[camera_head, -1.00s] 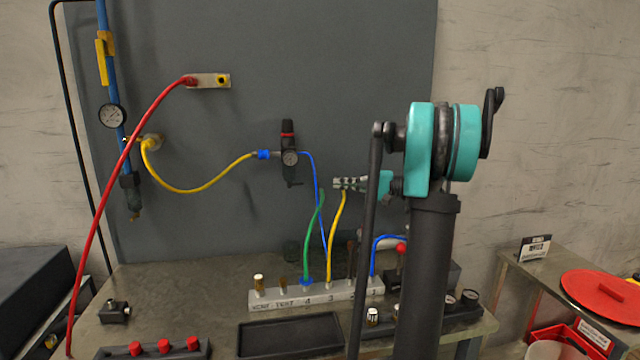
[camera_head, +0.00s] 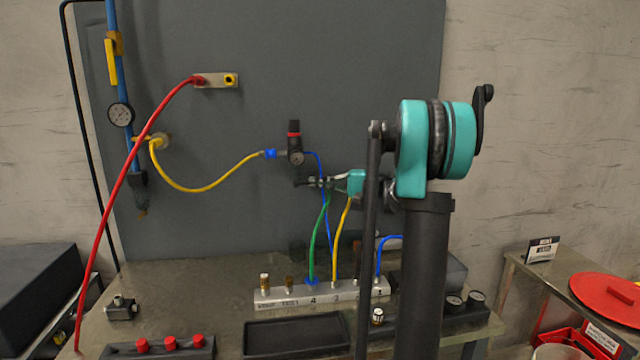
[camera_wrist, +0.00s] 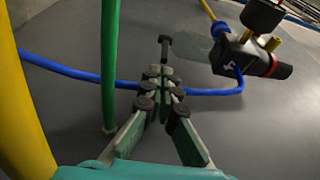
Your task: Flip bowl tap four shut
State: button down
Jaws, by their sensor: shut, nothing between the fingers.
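The likely bowl tap is a small dark T-shaped handle (camera_wrist: 165,42) just beyond my fingertips in the wrist view. It seems to sit at the lower end of the regulator's dim bowl (camera_wrist: 196,45); its number cannot be read. The regulator (camera_head: 296,150) hangs on the grey panel in the head view, with a gauge and a red-ringed knob; its body (camera_wrist: 245,55) also shows in the wrist view. My gripper (camera_head: 312,182) is shut and empty, its tips (camera_wrist: 160,75) close below the bowl's end. I cannot tell whether they touch the handle.
A green hose (camera_wrist: 110,60), a yellow hose (camera_wrist: 28,110) and a blue hose (camera_wrist: 205,91) run close around my fingers. Below stands a numbered manifold (camera_head: 268,299) on the bench. A second gauge (camera_head: 120,114) and blue pipe are at the left.

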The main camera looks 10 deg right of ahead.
aim_at(307, 184)
jog(key=shift+s+m+t+h, duration=0.5)
jog(key=shift+m+t, duration=0.3)
jog(key=shift+t, duration=0.4)
jog(key=s+m+t+h, duration=0.1)
jog(key=m+t+h, duration=0.1)
jog(key=s+m+t+h, duration=0.1)
jog(key=m+t+h, duration=0.1)
jog(key=s+a+m+t+h, duration=0.1)
jog(key=s+m+t+h, duration=0.1)
jog(key=t, duration=0.1)
jog(key=m+t+h, duration=0.1)
jog(key=h, duration=0.1)
jog(key=s+a+m+t+h, duration=0.1)
jog(key=m+h, duration=0.1)
jog(key=h, duration=0.1)
jog(key=shift+s, duration=0.15)
jog(key=shift+s+a, duration=0.5)
jog(key=shift+a, duration=0.25)
